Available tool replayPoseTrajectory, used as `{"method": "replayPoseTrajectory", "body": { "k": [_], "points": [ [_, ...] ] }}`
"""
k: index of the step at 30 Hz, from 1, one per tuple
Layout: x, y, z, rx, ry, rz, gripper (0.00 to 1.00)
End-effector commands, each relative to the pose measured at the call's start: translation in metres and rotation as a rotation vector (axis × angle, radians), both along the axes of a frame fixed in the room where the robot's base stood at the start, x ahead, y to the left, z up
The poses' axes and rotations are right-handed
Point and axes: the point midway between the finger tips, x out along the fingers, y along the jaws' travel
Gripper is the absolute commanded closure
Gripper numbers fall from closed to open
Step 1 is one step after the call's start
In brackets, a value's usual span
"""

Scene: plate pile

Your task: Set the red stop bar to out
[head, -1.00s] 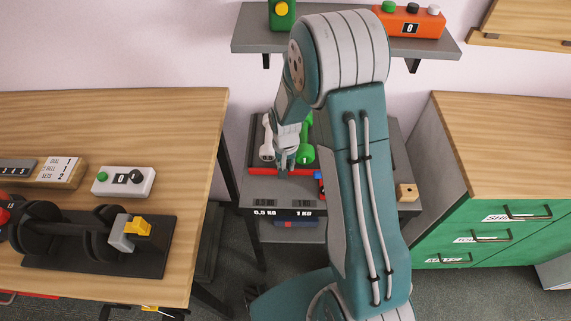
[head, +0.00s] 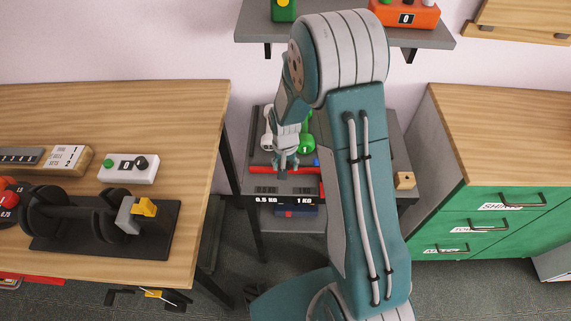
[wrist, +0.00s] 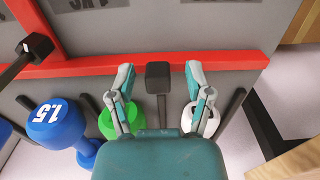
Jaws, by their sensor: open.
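The red stop bar (wrist: 85,68) runs across the front of the grey dumbbell rack in the wrist view. A black handle (wrist: 158,88) stands at the bar's middle. My gripper (wrist: 158,75) is open, with one finger on each side of this handle and a gap on both sides. In the head view my gripper (head: 284,166) is down at the rack's front, by the red bar (head: 263,169), and partly hides it. A green dumbbell (wrist: 111,121) and a white dumbbell (wrist: 209,121) lie behind the fingers. A blue dumbbell (wrist: 62,125) marked 1.5 lies to the left.
Another black handle (wrist: 33,48) sits at the upper left in the wrist view. A wooden table (head: 190,110) stands left of the rack, and a green drawer cabinet (head: 490,225) stands right. A shelf (head: 340,30) hangs above. My arm hides the rack's right part.

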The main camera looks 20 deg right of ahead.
Motion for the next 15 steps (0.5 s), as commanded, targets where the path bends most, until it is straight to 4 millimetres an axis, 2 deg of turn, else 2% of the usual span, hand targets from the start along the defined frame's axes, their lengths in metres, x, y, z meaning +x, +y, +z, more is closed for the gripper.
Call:
{"method": "replayPoseTrajectory", "body": {
  "k": [8, 15],
  "points": [
    [0.002, -0.001, 0.008, 0.0, -0.006, 0.0, 0.34],
    [0.003, 0.001, 0.053, -0.001, -0.009, 0.0, 0.34]
  ]
}}
